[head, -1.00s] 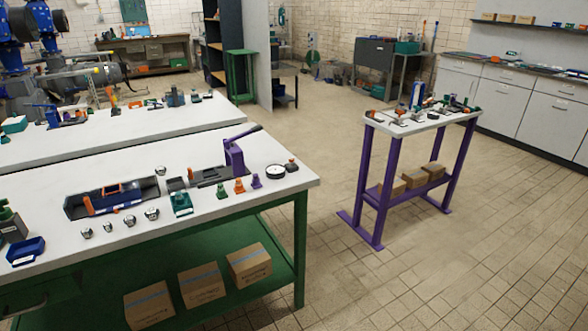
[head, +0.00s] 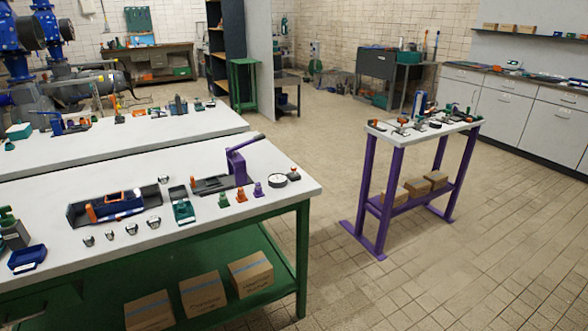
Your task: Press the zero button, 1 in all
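I cannot make out a button marked zero at this size. On the near white-topped table (head: 290,205) a round white dial gauge (head: 278,181) lies near the right end. A small dark piece with a red top (head: 294,172) stands just behind it. A green device with a dark, flat upper part (head: 183,209) lies near the middle of the table; its details are too small to read. A purple lever press (head: 237,166) stands to its right. Neither of my grippers is in view.
Small coloured pieces and several metal knobs (head: 132,229) line the near table, with a dark tray (head: 112,207) and blue bin (head: 27,257) at left. A purple-legged stand (head: 391,190) holding small parts is at right. Tiled floor (head: 335,285) between them is clear.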

